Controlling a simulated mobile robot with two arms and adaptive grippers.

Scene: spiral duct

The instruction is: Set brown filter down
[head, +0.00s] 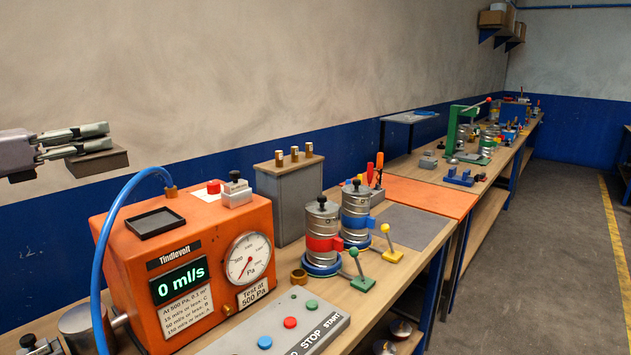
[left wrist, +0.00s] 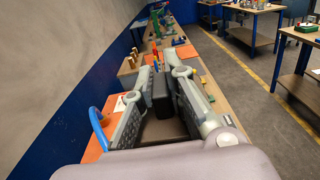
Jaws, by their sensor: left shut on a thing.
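The brown filter (head: 98,161) is a small brown block held in the air at the left of the head view, higher in the picture than the orange tester. My left gripper (head: 88,139) is shut on its upper part; the fingers partly cover it. In the left wrist view, the filter (left wrist: 166,130) shows as a brown surface with a dark upright part between the fingers of my left gripper (left wrist: 162,88). Nothing visible supports the filter from below. My right gripper is not in view.
The orange tester (head: 180,262) carries a shallow black tray (head: 155,222), a red button and a dial. A blue hose (head: 112,215) arches over its left side. A grey box (head: 288,200) with brass pegs and canisters (head: 322,240) stand beyond. The grey mat (head: 410,226) is clear.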

